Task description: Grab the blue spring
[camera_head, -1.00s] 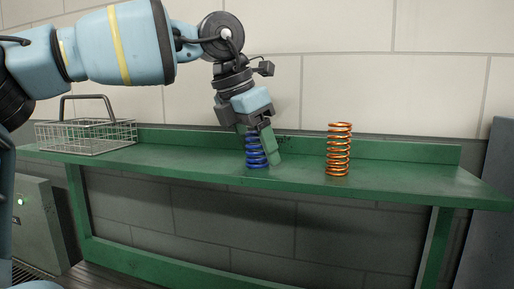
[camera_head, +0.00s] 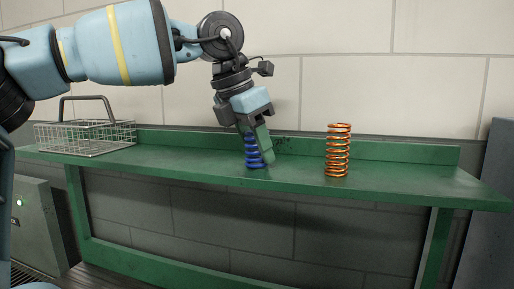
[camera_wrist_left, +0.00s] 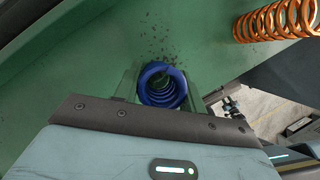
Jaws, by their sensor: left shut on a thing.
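The blue spring (camera_head: 252,158) stands on the green bench, its upper part partly hidden by my fingers. My left gripper (camera_head: 257,147) reaches down from above and is shut on the spring. In the left wrist view, the blue spring (camera_wrist_left: 162,86) sits between the two green fingers, seen along its coil from the top. The spring's base appears to be at the bench surface; I cannot tell whether it is lifted. My right gripper is not in view.
An orange spring (camera_head: 338,150) stands upright on the green bench (camera_head: 400,184), to the right of the blue one. A wire basket (camera_head: 86,138) with a raised handle sits at the bench's left end. The bench is clear between them. A low green ledge and brick wall stand behind.

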